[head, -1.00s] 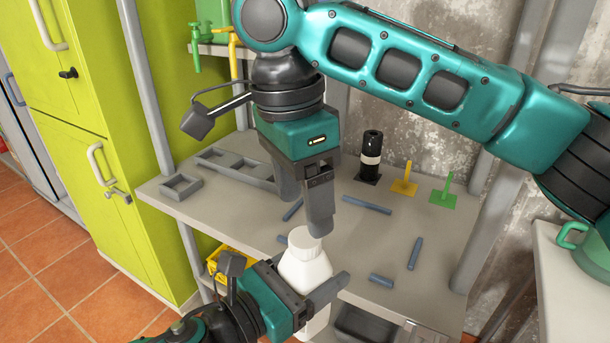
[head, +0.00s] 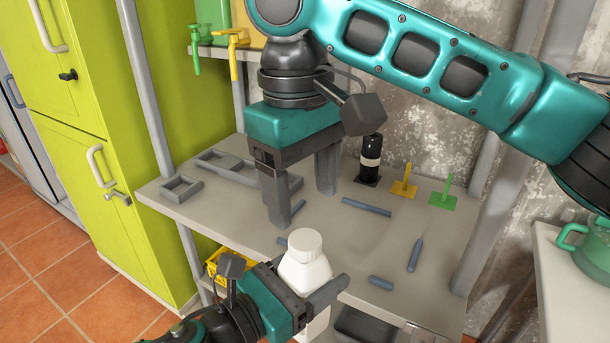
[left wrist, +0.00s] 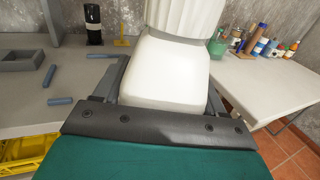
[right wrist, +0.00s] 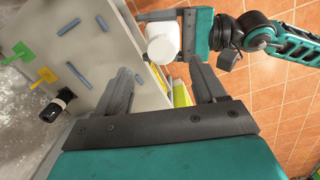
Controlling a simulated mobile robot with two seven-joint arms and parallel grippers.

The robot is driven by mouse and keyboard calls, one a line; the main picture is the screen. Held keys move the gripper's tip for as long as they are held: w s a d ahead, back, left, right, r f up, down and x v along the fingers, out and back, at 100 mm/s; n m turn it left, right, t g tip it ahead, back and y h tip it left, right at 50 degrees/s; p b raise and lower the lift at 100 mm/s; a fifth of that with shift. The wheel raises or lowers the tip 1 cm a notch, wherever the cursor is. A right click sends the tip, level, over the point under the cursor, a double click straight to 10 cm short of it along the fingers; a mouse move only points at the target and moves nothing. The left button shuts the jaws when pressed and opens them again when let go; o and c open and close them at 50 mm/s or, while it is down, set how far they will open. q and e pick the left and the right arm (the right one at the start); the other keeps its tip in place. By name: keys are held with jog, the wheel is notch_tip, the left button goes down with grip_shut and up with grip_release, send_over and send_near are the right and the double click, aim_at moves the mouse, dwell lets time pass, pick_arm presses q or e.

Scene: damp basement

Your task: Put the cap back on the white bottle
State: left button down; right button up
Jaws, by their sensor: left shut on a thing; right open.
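The white bottle (head: 306,274) is upright, held by my left gripper (head: 318,291), which is shut around its body in front of the workbench. A white ribbed cap (head: 305,243) sits on top of the bottle's neck; it also shows in the left wrist view (left wrist: 182,16). I cannot tell how tightly it is seated. My right gripper (head: 303,203) is open and empty, fingers pointing down, above and behind the cap, apart from it. In the right wrist view, the bottle top (right wrist: 161,49) lies beyond the spread fingers.
The grey workbench (head: 350,235) bears several blue bars, a grey compartment frame (head: 181,189), a black bottle (head: 371,150), and yellow (head: 404,187) and green (head: 443,200) upright pieces. A lime cabinet (head: 90,150) stands left. A white table (head: 565,285) is at right.

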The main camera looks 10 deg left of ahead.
aim_at(305, 239)
jog(key=n, duration=0.5)
jog(key=shift+r+n, duration=0.2)
jog(key=shift+n, duration=0.2)
jog(key=n, duration=0.5)
jog(key=shift+r, duration=0.15)
jog(key=n, duration=0.5)
jog(key=shift+r+n, duration=0.2)
jog(key=shift+n, duration=0.1)
jog(key=n, duration=0.4)
jog(key=shift+d+r+n+y, duration=0.1)
jog(key=shift+n+y, duration=0.2)
jog(key=shift+f, duration=4)
jog(key=shift+c, duration=0.4)
